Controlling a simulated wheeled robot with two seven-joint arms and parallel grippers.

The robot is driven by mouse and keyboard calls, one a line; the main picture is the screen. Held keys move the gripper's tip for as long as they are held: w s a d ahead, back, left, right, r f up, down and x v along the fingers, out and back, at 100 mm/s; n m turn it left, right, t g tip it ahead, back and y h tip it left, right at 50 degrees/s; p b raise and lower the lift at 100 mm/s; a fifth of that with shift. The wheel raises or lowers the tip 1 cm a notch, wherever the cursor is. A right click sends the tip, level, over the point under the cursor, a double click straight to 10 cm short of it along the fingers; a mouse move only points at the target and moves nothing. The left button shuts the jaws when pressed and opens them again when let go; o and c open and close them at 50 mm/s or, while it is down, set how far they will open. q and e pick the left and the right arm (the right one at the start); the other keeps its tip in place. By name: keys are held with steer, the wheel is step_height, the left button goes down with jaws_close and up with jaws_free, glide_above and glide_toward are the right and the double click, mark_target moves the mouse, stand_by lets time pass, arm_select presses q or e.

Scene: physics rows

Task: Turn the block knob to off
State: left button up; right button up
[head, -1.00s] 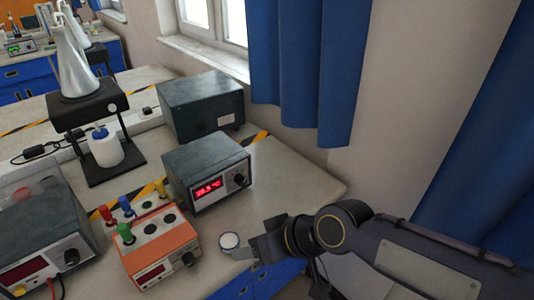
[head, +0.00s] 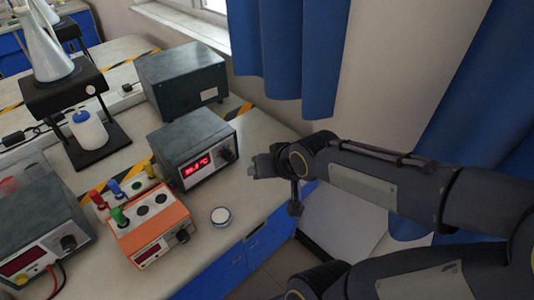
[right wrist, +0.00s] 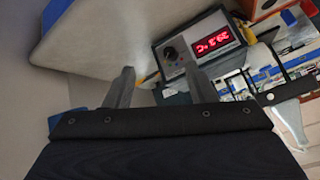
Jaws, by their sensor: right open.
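A grey box unit (head: 185,145) with a red °C readout has a dark knob (head: 228,155) at the right of its front. An orange block unit (head: 150,222) with coloured plugs or caps in its top stands in front of it, with its own dark knob (head: 183,236) at the right of its front panel. My right gripper (head: 257,167) is open and empty, just right of the grey unit's knob and apart from it. In the right wrist view, the grey unit's knob (right wrist: 171,53) shows beyond and between the spread fingers (right wrist: 160,85). My left gripper is out of view.
A small round white-topped container (head: 221,216) sits by the bench's front edge. A grey instrument (head: 40,235) stands at left, a larger grey box (head: 182,77) behind, and a stand with a flask (head: 48,55) at back left. Blue curtains hang behind my arm.

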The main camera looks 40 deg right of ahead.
steer(key=shift+m+t+h, duration=0.3)
steer(key=shift+t+h, duration=0.1)
steer(key=shift+t, duration=0.2)
steer(key=shift+w+d+f, duration=0.15)
steer(key=shift+w+d, duration=0.7)
steer(key=shift+w, duration=0.15)
steer(key=shift+w+d+f, duration=0.1)
steer(key=shift+w+d, duration=0.7)
steer(key=shift+w, duration=0.15)
steer(key=s+a+n+g+y, duration=0.3)
steer(key=s+a+n+y, duration=0.1)
steer(key=s+a, duration=0.9)
steer(key=shift+s+r+y, duration=0.45)
steer(key=shift+s+y, duration=0.05)
